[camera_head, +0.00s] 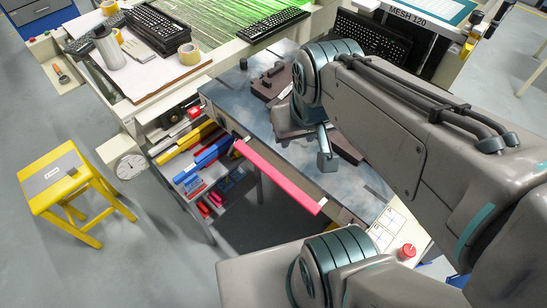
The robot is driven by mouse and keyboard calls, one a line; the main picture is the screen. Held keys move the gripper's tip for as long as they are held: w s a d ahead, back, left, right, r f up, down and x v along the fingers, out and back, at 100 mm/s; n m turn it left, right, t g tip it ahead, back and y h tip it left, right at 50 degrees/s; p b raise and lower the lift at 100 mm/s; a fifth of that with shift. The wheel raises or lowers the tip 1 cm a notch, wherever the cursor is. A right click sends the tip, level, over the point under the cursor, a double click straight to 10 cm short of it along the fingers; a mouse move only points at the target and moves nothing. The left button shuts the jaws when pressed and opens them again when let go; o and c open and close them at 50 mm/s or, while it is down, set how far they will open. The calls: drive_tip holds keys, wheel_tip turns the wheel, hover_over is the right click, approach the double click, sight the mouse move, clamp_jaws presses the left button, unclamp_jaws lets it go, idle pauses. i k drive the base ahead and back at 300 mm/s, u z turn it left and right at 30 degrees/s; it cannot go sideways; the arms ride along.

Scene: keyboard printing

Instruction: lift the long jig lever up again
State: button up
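A long pink-red bar (280,178) with pale ends runs along the front edge of the blue-grey bench. It may be the jig lever, but I cannot tell for sure. Dark brown jig parts (268,84) sit on the bench, and more dark parts show beside and under my arm. My arm reaches in from the right, its wrist over the bench. A small grey-blue end piece (325,150) hangs below the wrist, just above and right of the bar, and seems to be part of my gripper. The fingertips and whatever they may touch are hidden or unclear.
A shelf below holds yellow and blue bars (205,160). A yellow stool (70,185) stands on the left. A red knob (407,251) is at lower right. Keyboards and tape rolls lie behind.

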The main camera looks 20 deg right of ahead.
sight(289, 88)
drive_tip(key=u, duration=1.8)
drive_tip(key=i, duration=0.6)
drive_tip(key=z, duration=2.05)
